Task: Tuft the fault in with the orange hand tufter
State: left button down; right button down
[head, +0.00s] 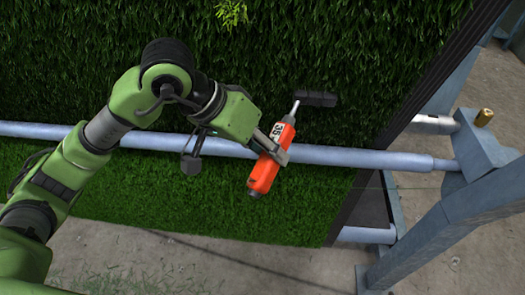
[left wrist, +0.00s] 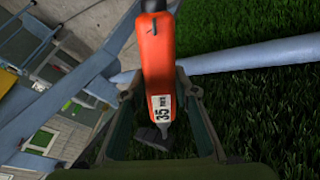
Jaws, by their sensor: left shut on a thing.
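The orange hand tufter (head: 271,165) has a white label reading 35, a metal shaft and a dark block at its upper end. My left gripper (head: 276,146) is shut around its body and holds it tilted over the turf, in front of the pale roller bar. In the left wrist view the tufter (left wrist: 159,58) stands between the fingers of the left gripper (left wrist: 155,88), its dark block away from the camera. A lighter yellow-green tuft (head: 231,12) stands out in the dark turf (head: 300,45) at the top edge; it looks like the fault. My right gripper is not in view.
A pale roller bar (head: 345,157) crosses the turf behind the tufter. A blue-grey steel frame (head: 445,225) with a brass-coloured knob (head: 484,117) stands at the right. Lighter, shorter turf (head: 200,205) lies below the bar, with concrete floor (head: 150,262) beneath.

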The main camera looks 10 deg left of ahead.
pick_arm(q)
jog(key=shift+d+b, duration=2.05)
jog(key=shift+d, duration=1.85)
jog(key=shift+a+b, duration=1.6)
jog(key=shift+a, duration=0.95)
jog(key=shift+a+r, duration=0.1)
jog(key=shift+a, duration=0.35)
jog(key=shift+a+b, duration=1.1)
jog(key=shift+a, duration=0.8)
